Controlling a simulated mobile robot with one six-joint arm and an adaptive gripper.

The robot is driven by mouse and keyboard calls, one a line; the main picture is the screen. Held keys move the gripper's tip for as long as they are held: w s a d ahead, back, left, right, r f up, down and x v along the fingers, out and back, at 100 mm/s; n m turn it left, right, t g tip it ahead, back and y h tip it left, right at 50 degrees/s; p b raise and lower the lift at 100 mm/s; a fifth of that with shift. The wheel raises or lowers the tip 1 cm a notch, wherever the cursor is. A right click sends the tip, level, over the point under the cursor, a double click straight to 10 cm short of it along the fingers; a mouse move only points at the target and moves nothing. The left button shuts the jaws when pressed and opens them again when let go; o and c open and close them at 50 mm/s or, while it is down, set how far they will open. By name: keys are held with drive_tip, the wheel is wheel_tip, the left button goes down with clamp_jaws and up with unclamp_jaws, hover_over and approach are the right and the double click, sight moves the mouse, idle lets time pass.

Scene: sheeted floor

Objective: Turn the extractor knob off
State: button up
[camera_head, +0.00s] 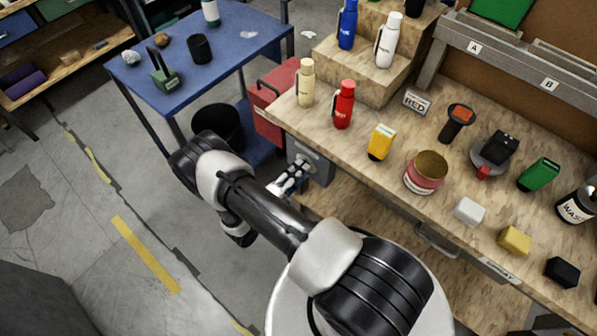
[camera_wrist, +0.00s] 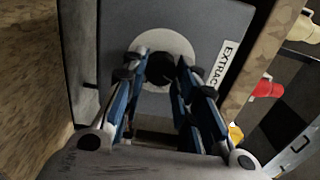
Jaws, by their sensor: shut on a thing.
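The extractor knob (camera_wrist: 161,68) is a dark round knob on a pale disc, set in a grey box with a white label (camera_wrist: 222,66) reading "EXTRAC". In the head view the grey box (camera_head: 322,164) is fixed at the left end of the wooden bench, below its top. My gripper (camera_wrist: 160,75) is at the knob, with its blue-padded fingers closed on either side of it. In the head view my gripper (camera_head: 291,178) reaches the box front, and the knob is hidden behind it. I cannot make out the knob's pointer.
The wooden bench (camera_head: 390,165) carries a red bottle (camera_head: 344,104), a yellow container (camera_head: 381,142), a tin (camera_head: 426,172) and other items above the box. A red case (camera_head: 275,100) and a black bin (camera_head: 218,124) stand nearby. Grey floor (camera_head: 75,215) is free at left.

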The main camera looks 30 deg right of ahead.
drive_tip(key=n, duration=0.5)
drive_tip(key=shift+n, duration=0.3)
idle(0.4)
drive_tip(key=o, duration=1.1)
drive_tip(key=shift+a, duration=0.1)
drive_tip(key=v, duration=1.1)
drive_tip(key=shift+s+a+r, duration=0.1)
drive_tip(key=shift+s+a, duration=0.05)
drive_tip(key=shift+a, duration=0.25)
